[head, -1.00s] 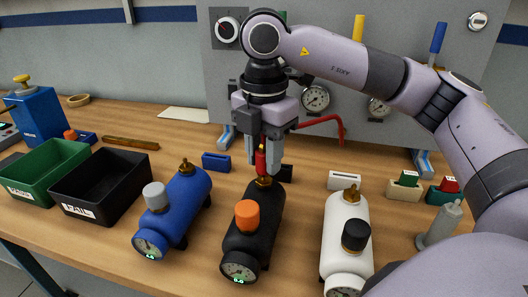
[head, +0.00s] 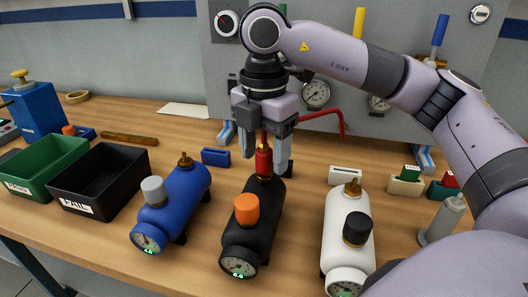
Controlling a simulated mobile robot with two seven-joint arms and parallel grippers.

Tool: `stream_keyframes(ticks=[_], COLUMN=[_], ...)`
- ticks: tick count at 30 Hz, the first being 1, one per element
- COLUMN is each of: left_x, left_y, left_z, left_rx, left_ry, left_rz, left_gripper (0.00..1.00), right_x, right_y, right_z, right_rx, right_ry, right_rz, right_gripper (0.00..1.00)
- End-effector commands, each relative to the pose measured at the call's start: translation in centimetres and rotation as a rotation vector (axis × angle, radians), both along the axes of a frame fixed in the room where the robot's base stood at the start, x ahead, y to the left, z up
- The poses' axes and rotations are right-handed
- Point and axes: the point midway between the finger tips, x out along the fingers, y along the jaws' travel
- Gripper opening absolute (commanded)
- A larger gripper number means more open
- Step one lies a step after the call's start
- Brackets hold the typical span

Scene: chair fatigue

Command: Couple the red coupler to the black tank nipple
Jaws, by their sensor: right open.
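The black tank (head: 248,220) lies on the bench between the blue tank (head: 184,190) and the white tank (head: 346,225). It has an orange cap and a gauge at its near end. The red coupler (head: 263,161) stands upright at the black tank's far end, over the place of its brass nipple, which it hides. I cannot tell how fully it is seated. My right gripper (head: 264,165) is open, with its fingers apart on both sides of the coupler. My left gripper is not in view.
A green bin (head: 20,188) and a black bin marked FAIL (head: 75,208) stand at the left. A panel with gauges (head: 300,60) rises behind, with a red hose (head: 330,116) in front of it. A white card holder (head: 345,176) and a grey syringe-like item (head: 440,222) are at the right.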

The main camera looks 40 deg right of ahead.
Motion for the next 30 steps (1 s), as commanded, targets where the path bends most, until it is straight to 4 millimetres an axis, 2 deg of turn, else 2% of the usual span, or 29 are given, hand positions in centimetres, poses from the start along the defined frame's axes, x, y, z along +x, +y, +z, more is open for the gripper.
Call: stream_keyframes(ticks=[9, 12, 30], left_x=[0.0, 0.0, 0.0], left_y=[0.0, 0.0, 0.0], left_z=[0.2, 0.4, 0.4], left_rx=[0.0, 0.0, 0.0], left_ry=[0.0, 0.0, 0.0], left_rz=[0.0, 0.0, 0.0], left_gripper=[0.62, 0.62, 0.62], right_x=[0.0, 0.0, 0.0], right_y=[0.0, 0.0, 0.0], right_z=[5.2, 6.1, 6.5], right_rx=[0.001, 0.001, 0.001], right_ry=[-0.004, -0.003, -0.001], right_rz=[-0.001, 0.0, 0.001], right_gripper=[0.63, 0.63, 0.63])
